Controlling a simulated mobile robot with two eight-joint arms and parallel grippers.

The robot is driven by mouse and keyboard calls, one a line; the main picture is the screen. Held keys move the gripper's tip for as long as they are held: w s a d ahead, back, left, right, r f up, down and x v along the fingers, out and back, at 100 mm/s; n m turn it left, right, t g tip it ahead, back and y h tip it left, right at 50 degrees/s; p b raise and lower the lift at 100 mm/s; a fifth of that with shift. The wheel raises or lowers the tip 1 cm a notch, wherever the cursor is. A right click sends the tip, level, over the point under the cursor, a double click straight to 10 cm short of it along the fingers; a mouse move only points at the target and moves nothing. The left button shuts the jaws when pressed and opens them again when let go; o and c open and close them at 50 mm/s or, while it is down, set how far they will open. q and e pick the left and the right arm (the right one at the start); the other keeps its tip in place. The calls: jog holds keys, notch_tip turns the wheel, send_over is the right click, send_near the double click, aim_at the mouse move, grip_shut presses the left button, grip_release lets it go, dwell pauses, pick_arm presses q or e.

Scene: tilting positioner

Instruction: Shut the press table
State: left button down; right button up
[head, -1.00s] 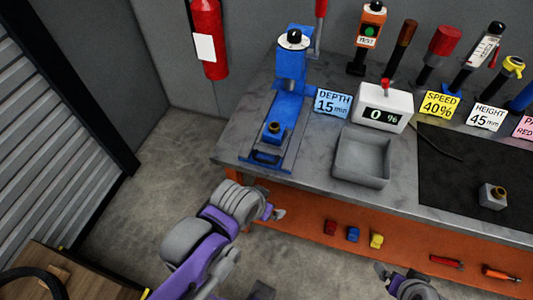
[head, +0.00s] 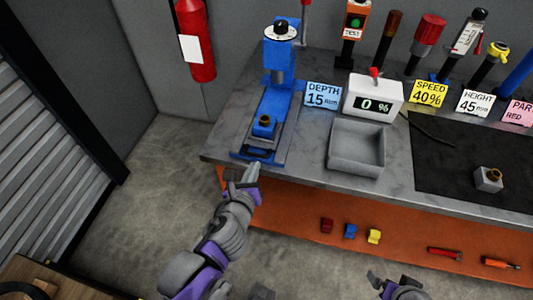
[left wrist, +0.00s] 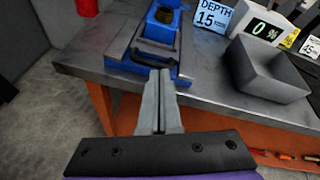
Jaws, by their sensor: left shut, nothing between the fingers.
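The blue press (head: 281,70) stands at the left end of the workbench. Its press table (head: 264,131) sits forward of the press column, near the bench's front edge, with a brass-topped part on it. A dark handle (left wrist: 155,54) is on the table's front side in the left wrist view. My left gripper (head: 255,167) is shut and empty, just in front of the table; in the left wrist view its fingertips (left wrist: 160,74) point at the handle. I cannot tell whether they touch. My right gripper (head: 376,280) is low at the bottom; its jaws are unclear.
A grey open tray (head: 357,147) and a display reading 0 % (head: 373,96) stand right of the press. A black mat (head: 450,150) carries a block with a brass top (head: 488,179). The orange shelf (head: 290,215) below holds small coloured pieces.

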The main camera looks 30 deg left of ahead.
aim_at(279, 116)
pick_arm(q)
jog(key=w+m+b, duration=0.1)
jog(key=w, duration=0.1)
jog(key=w+f+m+b, duration=0.1)
jog(key=w+m, duration=0.1)
jog(key=w, duration=0.1)
jog(key=w+f+m+t+b, duration=0.1)
jog(key=w, duration=0.2)
jog(key=shift+a+f, duration=0.15)
jog(key=shift+a, duration=0.25)
jog(key=shift+b+x, duration=0.35)
jog(key=shift+x, duration=0.4)
jog(key=shift+h, duration=0.4)
jog(key=shift+w, duration=0.1)
jog(key=w+a+b, duration=0.1)
jog(key=w, duration=0.4)
jog(key=w+a+b, duration=0.1)
jog(key=w+b, duration=0.1)
jog(key=w, duration=0.3)
jog(key=w+a+b, duration=0.1)
jog(key=w+b, duration=0.1)
jog(key=w, duration=0.3)
jog(key=shift+w+a+f, duration=0.1)
jog(key=shift+w+a, duration=0.25)
jog(key=shift+a, duration=0.05)
jog(key=shift+w+a+m, duration=0.15)
jog(key=shift+w+m, duration=0.15)
jog(key=shift+w, duration=0.3)
jog(key=shift+w+r, duration=0.15)
jog(key=shift+r, duration=0.05)
